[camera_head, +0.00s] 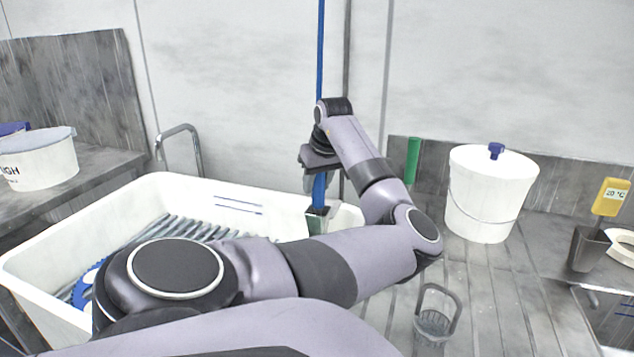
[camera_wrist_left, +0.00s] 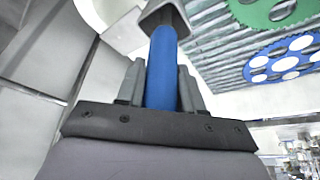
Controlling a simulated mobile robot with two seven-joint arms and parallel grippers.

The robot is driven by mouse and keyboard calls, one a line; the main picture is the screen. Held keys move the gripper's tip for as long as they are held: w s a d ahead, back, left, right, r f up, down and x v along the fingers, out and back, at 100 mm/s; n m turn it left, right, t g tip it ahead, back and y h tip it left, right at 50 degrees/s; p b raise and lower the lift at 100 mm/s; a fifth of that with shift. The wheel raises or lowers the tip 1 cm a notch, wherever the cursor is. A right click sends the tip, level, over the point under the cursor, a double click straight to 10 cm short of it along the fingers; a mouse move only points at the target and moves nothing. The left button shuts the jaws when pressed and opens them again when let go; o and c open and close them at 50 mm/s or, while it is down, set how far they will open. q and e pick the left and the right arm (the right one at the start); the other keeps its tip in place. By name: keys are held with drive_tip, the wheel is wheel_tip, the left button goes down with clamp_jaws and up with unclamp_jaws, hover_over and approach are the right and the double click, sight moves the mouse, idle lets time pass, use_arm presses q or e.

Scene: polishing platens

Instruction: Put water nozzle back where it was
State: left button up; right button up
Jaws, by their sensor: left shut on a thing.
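The water nozzle (camera_head: 319,190) appears as a blue tube held upright at the back right of the white tub. My left gripper (camera_head: 320,178) is shut around it. In the left wrist view, the blue nozzle (camera_wrist_left: 162,70) lies between the two grey fingers of my left gripper (camera_wrist_left: 160,85). A grey square-edged piece (camera_wrist_left: 165,14) surrounds or caps the tube's far end. It shows in the head view as a small grey box shape (camera_head: 318,212) by the tub's rim. I cannot tell whether the tube is inside it or fixed to it. My right gripper is not in view.
The white tub (camera_head: 110,205) holds ribbed grey bars and blue and green discs (camera_wrist_left: 285,60). A thin blue line (camera_head: 320,50) runs up the wall above my gripper. To the right stand a white lidded bucket (camera_head: 485,200), a green cylinder (camera_head: 412,160) and a wire basket (camera_head: 433,325).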

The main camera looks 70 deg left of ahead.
use_arm(q)
drive_tip(key=o, duration=1)
drive_tip(key=shift+f, duration=0.1)
drive_tip(key=shift+o, duration=0.2)
drive_tip(key=v, duration=1.2)
drive_tip(key=shift+p, duration=0.3)
drive_tip(key=shift+d, duration=0.1)
